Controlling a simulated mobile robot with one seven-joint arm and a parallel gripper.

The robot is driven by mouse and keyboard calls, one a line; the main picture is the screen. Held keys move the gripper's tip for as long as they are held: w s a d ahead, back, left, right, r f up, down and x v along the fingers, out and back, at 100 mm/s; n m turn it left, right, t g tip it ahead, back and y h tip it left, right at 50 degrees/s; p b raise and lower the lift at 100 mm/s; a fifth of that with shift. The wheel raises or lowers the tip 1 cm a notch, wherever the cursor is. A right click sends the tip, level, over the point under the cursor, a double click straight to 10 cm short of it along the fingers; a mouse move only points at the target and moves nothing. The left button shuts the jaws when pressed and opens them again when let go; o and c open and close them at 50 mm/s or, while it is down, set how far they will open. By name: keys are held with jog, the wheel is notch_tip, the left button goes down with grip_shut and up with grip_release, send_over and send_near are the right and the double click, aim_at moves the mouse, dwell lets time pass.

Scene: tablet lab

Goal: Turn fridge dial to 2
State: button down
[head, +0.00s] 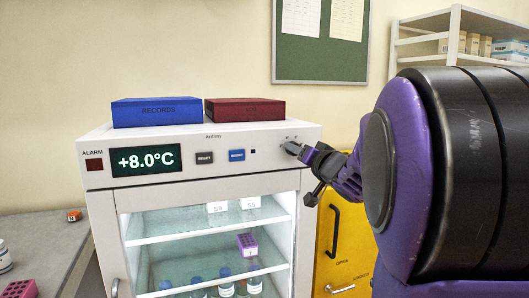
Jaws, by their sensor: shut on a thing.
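The white fridge (265,160) stands in the middle of the head view, with a control panel along its top front edge. Its display (146,161) reads +8.0°C in green. The fridge dial is at the right end of the panel, mostly covered by my gripper (293,148). My gripper reaches in from the right and is shut on the dial. Small marks show just above the dial, too small to read. The dial's pointer position cannot be made out.
A blue records box (157,112) and a dark red box (244,110) lie on the fridge top. A yellow cabinet (345,235) stands to the right behind my arm. A grey bench (45,250) is at left. The fridge holds bottles and a purple rack (247,244).

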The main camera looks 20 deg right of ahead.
jog(key=n+b, duration=0.2)
jog(key=n, duration=2.2)
dwell(0.4)
jog(key=shift+c, duration=1.9)
grip_release()
jog(key=shift+s, duration=0.15)
